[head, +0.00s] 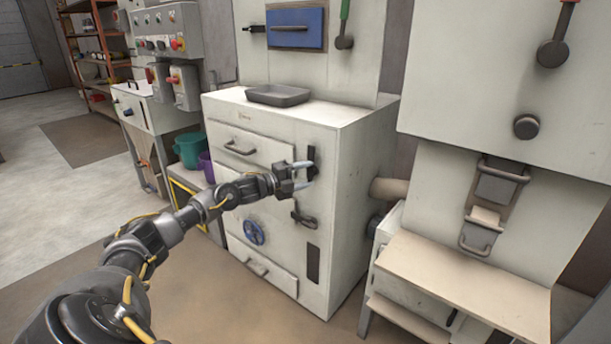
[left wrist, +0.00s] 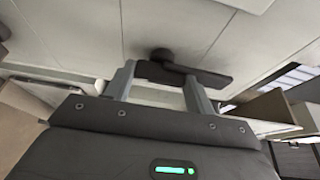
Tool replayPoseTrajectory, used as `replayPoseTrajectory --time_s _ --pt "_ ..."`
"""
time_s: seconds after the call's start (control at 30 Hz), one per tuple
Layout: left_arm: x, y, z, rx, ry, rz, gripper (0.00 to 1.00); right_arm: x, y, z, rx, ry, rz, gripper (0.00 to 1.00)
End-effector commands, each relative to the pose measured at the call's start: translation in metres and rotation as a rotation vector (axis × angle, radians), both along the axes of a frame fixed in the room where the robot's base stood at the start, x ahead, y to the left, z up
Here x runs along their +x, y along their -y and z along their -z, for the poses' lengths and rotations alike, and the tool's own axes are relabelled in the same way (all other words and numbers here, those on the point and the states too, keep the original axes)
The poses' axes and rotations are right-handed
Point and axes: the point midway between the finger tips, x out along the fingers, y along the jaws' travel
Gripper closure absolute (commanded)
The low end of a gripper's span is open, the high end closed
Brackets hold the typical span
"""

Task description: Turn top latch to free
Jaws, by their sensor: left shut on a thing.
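The top latch (head: 313,155) is a dark handle on the front of the white cabinet (head: 345,190), near its right edge. It stands roughly upright in the head view. My left gripper (head: 304,176) is at this latch, its pale fingers on either side of the handle. In the left wrist view the latch (left wrist: 188,70) shows as a dark bar with a round pivot, and the gripper (left wrist: 160,88) is shut on it. A second dark latch (head: 303,216) sits lower on the same cabinet, apart from the gripper. My right gripper is out of view.
The cabinet front also has a blue handwheel (head: 253,232) and a bar handle (head: 240,149). A grey tray (head: 277,95) lies on its top. A wooden shelf (head: 465,290) stands to the right. Green (head: 188,150) and purple buckets stand left. The floor at left is open.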

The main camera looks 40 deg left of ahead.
Motion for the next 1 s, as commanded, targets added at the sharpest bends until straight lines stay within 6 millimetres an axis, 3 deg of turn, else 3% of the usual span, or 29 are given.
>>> replayPoseTrajectory --time_s 0.4,0.43,0.6,1.0 --pt "-0.0001 0.0004 0.0012 0.01 -0.003 0.001 0.68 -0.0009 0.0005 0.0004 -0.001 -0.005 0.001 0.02" --pt "-0.0001 0.0004 0.0012 0.01 -0.003 0.001 0.44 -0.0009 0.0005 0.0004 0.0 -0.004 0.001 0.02" --pt "-0.0001 0.0004 0.0009 0.009 -0.001 0.001 0.24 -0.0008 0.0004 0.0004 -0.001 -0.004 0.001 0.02" --pt "-0.0075 -0.003 0.0016 0.009 -0.003 0.0 0.24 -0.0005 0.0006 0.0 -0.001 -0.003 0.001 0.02"
